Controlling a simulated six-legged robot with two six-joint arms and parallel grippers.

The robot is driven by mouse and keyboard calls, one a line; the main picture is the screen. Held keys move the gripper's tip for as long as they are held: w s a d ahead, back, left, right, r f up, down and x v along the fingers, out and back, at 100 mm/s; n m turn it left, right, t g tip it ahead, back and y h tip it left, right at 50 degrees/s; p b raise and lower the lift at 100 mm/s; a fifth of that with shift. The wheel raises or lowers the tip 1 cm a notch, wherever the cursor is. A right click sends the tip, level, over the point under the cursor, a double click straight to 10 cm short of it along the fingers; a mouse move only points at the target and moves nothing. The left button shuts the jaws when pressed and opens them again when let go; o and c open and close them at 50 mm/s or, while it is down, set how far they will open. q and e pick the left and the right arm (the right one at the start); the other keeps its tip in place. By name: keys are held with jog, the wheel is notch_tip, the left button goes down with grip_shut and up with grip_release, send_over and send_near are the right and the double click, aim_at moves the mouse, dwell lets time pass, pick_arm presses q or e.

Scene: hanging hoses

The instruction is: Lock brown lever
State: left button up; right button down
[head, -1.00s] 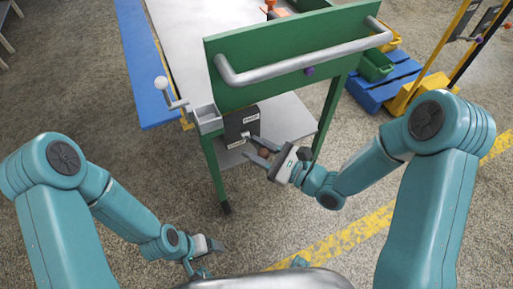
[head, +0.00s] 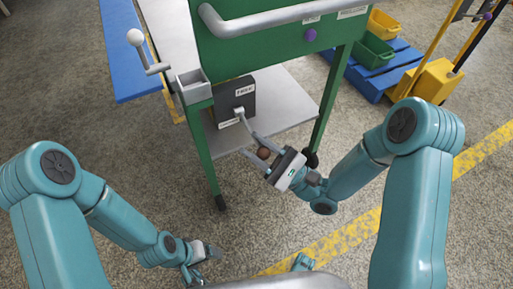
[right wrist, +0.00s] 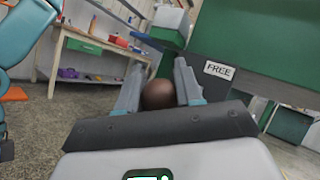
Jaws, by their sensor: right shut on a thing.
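The brown lever's round knob (head: 263,153) sits between the fingers of my right gripper (head: 252,144), which is shut on it. The knob also shows in the right wrist view (right wrist: 158,95), between both fingers. A pale lever shaft (head: 240,114) shows at the dark box (head: 237,101) under the green cart. The box has a FREE label (head: 244,91) on its upper part and a lower label (head: 229,123) that is too small to read. The fingers hide part of the lever. My left gripper (head: 209,253) is low over the floor, away from the lever; its jaw opening is unclear.
The green cart (head: 268,50) has a grey handle bar, a lower shelf (head: 285,100) and legs close to my right gripper. A white-knobbed crank (head: 136,38) and a small grey tray (head: 193,88) are at its left. Open floor lies in front.

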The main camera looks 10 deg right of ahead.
jog(key=shift+f, duration=0.15)
jog(key=c, duration=0.8)
grip_release()
jog(key=shift+o, duration=0.2)
jog(key=v, duration=1.6)
jog(key=shift+f+p, duration=0.2)
jog(key=shift+p, duration=0.2)
jog(key=shift+d, duration=0.1)
